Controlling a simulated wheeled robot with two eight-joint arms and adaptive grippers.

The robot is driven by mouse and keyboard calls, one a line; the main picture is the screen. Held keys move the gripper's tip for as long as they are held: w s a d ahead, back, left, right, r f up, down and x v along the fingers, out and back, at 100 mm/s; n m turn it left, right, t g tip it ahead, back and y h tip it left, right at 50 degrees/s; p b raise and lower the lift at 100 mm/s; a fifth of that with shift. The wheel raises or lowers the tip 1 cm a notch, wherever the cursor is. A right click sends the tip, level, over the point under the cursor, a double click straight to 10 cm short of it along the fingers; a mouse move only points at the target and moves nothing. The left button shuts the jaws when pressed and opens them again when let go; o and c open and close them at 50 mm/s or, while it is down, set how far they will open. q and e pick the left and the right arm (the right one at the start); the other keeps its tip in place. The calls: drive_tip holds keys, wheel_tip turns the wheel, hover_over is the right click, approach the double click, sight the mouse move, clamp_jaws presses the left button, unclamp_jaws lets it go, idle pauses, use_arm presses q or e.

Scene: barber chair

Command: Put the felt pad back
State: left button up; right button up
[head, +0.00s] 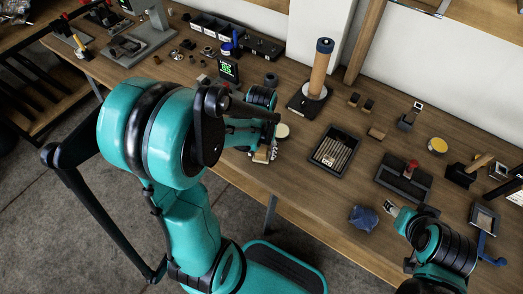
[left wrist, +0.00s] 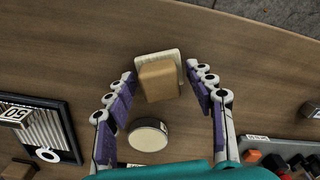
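In the left wrist view a tan block (left wrist: 160,82) sits on a pale cream pad (left wrist: 144,61), which shows past its edges; which part is the felt is hard to tell. The block lies between the two spread fingers of my left gripper (left wrist: 160,74), with small gaps on both sides. In the head view my left gripper (head: 264,150) is low at the table's front edge, and its arm partly hides the block (head: 262,156). My right gripper (head: 392,208) is by the front edge at right; its finger opening is unclear.
A round tin with a cream top (left wrist: 148,135) stands close to the left gripper; it also shows in the head view (head: 282,131). A dark slatted tray (head: 336,150), a blue lump (head: 362,217) and a black holder (head: 403,180) stand to the right on the wooden table (head: 300,190).

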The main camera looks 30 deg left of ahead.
use_arm(q)
wheel_tip(320, 180, up, 11)
drive_tip(key=p, duration=0.5)
drive_tip(key=s+d+r+m+t, duration=0.3)
drive_tip(key=s+d+r+t, duration=0.2)
drive_tip(key=d+r+t, duration=0.2)
drive_tip(key=shift+r+m, duration=0.3)
drive_tip(key=shift+r, duration=0.15)
